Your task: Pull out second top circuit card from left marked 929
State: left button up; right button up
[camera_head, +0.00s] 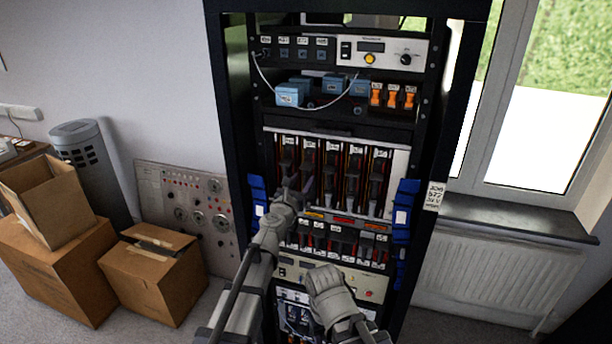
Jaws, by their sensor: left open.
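The top row of upright circuit cards sits in a white-framed bay of the rack. The second top card from the left (309,144) has a white label at its top, too small to read, and a dark handle below it. It is in its slot in line with its neighbours. My left gripper (295,184) is open in front of the two leftmost cards, low on them, and hides part of them. I cannot tell whether it touches a card.
The first card (287,142) and third card (332,147) flank the second closely. A lower card row (343,240) sits beneath. Blue side brackets (405,210) flank the bay. Cardboard boxes (155,275) stand on the floor at left; a radiator (490,275) is at right.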

aim_at(305, 176)
pick_arm(q)
jog(key=x, duration=0.3)
jog(key=shift+w+d, duration=0.15)
jog(key=shift+w, duration=0.2)
jog(key=shift+s, duration=0.1)
grip_shut()
dwell(1.0)
